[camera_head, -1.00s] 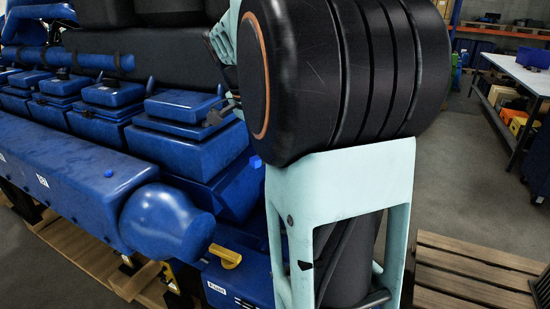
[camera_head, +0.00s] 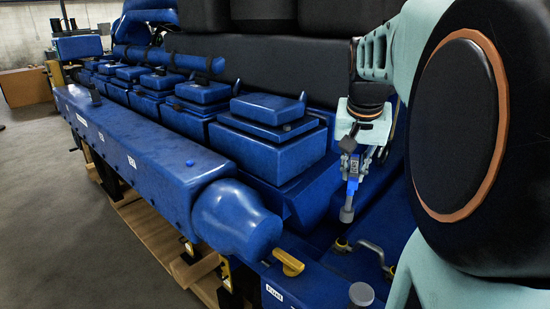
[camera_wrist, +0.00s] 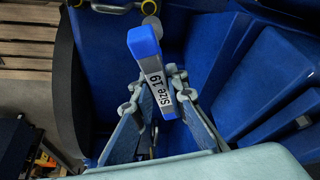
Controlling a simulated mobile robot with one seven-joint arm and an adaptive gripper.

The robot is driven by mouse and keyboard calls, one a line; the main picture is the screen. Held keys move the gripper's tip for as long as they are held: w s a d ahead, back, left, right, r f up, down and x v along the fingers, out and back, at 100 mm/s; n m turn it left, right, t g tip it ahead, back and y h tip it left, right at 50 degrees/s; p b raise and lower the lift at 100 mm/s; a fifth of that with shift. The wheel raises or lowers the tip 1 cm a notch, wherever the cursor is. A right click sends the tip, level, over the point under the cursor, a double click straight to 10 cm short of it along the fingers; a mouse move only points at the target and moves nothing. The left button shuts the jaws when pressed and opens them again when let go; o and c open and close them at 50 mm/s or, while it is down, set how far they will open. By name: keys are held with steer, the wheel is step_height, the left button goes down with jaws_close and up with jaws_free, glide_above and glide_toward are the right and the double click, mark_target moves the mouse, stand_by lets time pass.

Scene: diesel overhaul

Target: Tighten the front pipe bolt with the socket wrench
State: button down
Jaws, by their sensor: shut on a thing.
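My gripper (camera_head: 356,165) is shut on the socket wrench (camera_head: 352,187), which hangs downward with its grey socket end lowest. In the wrist view the wrench (camera_wrist: 144,42) shows a blue body and a white "Size 19" label, between the two fingers of my gripper (camera_wrist: 152,98). The socket is apart from the engine surface below. A small curved pipe (camera_head: 368,248) with brassy fittings at its ends lies on the engine below and right of the wrench. I cannot tell which part is the front pipe bolt.
The blue engine (camera_head: 130,130) fills the middle, with several raised covers and a long rounded side housing (camera_head: 240,215). A yellow handle (camera_head: 288,262) sticks out at its front. A grey round knob (camera_head: 361,294) stands near the bottom edge. Open floor (camera_head: 30,150) lies left.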

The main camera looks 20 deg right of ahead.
steer(key=n, duration=0.1)
steer(key=n+y, duration=0.1)
steer(key=n, duration=0.1)
steer(key=n+b, duration=0.1)
steer(key=shift+f+n+t+y, duration=0.3)
steer(key=shift+f+t, duration=0.05)
steer(key=shift+t, duration=0.05)
steer(key=n, duration=0.1)
steer(key=n+y, duration=0.1)
steer(key=n, duration=0.1)
steer(key=n+y, duration=0.1)
steer(key=n, duration=0.1)
steer(key=shift+f, duration=0.25)
steer(key=n, duration=0.1)
steer(key=n+y, duration=0.1)
steer(key=n, duration=0.1)
steer(key=n+g+p, duration=0.1)
steer(key=shift+f+n+y, duration=0.3)
steer(key=shift+n, duration=0.1)
steer(key=n, duration=0.1)
steer(key=n+p, duration=0.1)
steer(key=n, duration=0.1)
steer(key=n+g+y+p, duration=0.1)
steer(key=shift+f, duration=0.25)
step_height(320, 180, down, 4)
steer(key=b, duration=0.3)
steer(key=shift+r, duration=0.25)
